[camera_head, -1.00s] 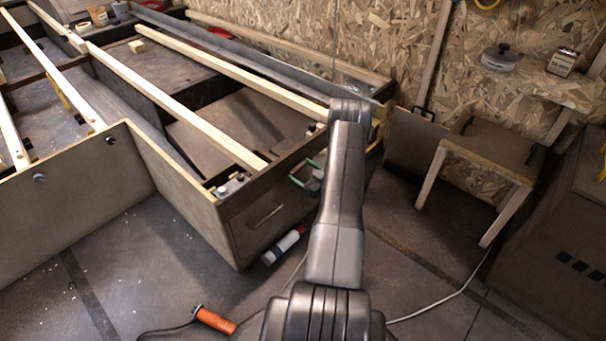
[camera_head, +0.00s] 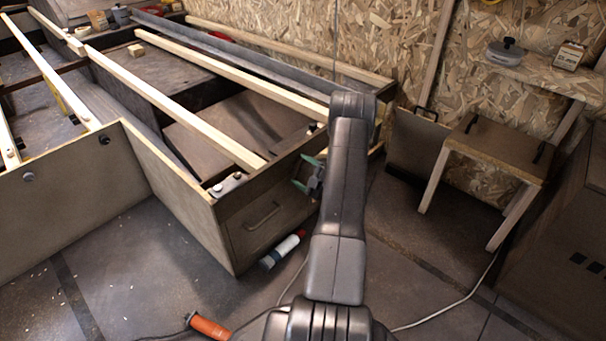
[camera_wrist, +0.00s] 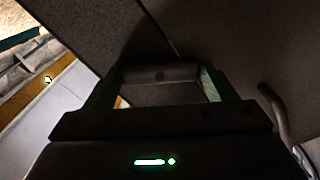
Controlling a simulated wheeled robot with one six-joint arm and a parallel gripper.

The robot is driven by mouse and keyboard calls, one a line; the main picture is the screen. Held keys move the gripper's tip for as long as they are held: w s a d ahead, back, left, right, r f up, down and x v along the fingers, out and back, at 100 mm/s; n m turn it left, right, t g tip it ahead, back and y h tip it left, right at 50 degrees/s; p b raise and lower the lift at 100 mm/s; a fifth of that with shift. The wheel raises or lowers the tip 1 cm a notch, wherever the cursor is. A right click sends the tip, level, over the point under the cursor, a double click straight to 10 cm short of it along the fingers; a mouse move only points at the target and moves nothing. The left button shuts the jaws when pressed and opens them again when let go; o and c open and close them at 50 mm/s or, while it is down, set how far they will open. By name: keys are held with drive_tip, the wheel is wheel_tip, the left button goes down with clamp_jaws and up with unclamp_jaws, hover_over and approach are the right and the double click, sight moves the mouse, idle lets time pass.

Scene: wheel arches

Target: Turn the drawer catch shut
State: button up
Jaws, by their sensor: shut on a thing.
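The drawer front (camera_head: 240,232) is the brown end panel of the low wooden frame, with a bar handle (camera_head: 263,216) on it. My gripper (camera_head: 308,177), with green fingers, is at the right part of this front, partly behind my arm. In the wrist view my gripper (camera_wrist: 160,82) has a finger at each end of a short dark bar (camera_wrist: 160,73), which looks like the catch, and is shut on it. The drawer handle (camera_wrist: 275,112) shows to the right there. The catch is hidden in the head view, and its exact angle is hard to tell.
A red-and-white bottle (camera_head: 281,250) lies on the floor below the drawer front. An orange-handled tool (camera_head: 208,327) with a cable lies nearer. A wooden stool (camera_head: 495,150) stands at the right.

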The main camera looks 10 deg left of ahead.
drive_tip(key=n, duration=0.6)
idle(0.6)
drive_tip(key=o, duration=1)
drive_tip(key=shift+d, duration=0.1)
drive_tip(key=p+v, duration=0.3)
drive_tip(key=v, duration=1)
drive_tip(key=shift+s+d+p, duration=0.25)
drive_tip(key=shift+d+p, duration=0.05)
drive_tip(key=shift+p, duration=0.1)
